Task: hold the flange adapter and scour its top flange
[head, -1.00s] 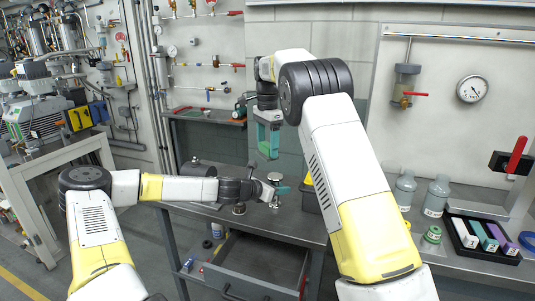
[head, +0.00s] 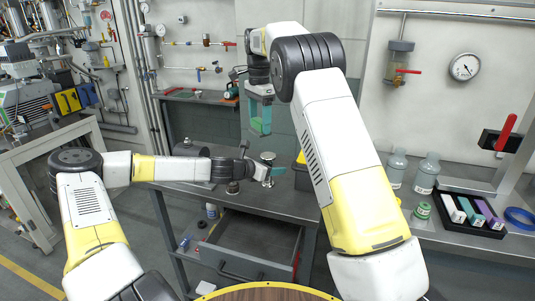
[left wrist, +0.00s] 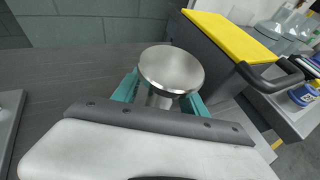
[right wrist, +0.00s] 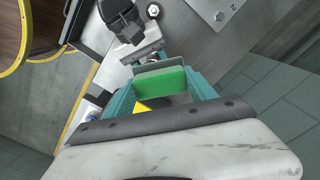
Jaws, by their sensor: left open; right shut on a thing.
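The flange adapter (head: 267,157) is a shiny metal piece with a round top flange, upright over the grey bench. In the left wrist view its disc (left wrist: 171,70) and neck sit between the teal fingers of my left gripper (left wrist: 160,92). That gripper is open, one finger on each side; contact with the neck cannot be made out. My right gripper (head: 261,120) points down above and behind the adapter. It is shut on a green scouring pad (right wrist: 160,82), seen between its teal fingers in the right wrist view. The pad is apart from the flange.
Bottles (head: 425,173) and a black tray (head: 470,214) of coloured blocks are farther right. An open drawer (head: 250,242) hangs below.

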